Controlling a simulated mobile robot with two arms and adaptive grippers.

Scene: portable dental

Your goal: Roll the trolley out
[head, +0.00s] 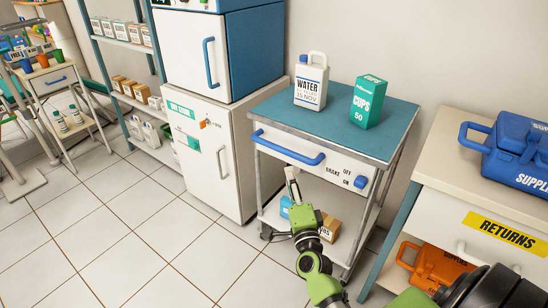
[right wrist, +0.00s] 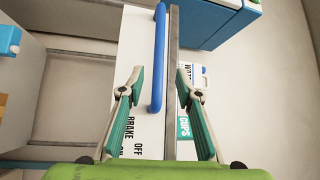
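The trolley stands against the wall in the head view, with a blue top (head: 290,118), a white front and a blue handle bar (head: 288,149). The handle also shows in the right wrist view (right wrist: 158,60). A blue brake knob (head: 361,182) sits right of the handle by the words BRAKE, OFF and ON; its setting is unclear. My right gripper (head: 291,174) is just in front of the trolley, below the handle. In the right wrist view its fingers (right wrist: 160,72) are spread, with the handle lying between them in the picture; contact is unclear. My left gripper is not in view.
A water jug (head: 311,82) and a cups box (head: 369,101) stand on the trolley top. A white cabinet (head: 210,155) stands close at its left. A returns counter (head: 440,150) with a blue case (head: 517,150) stands at right. Tiled floor in front is clear.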

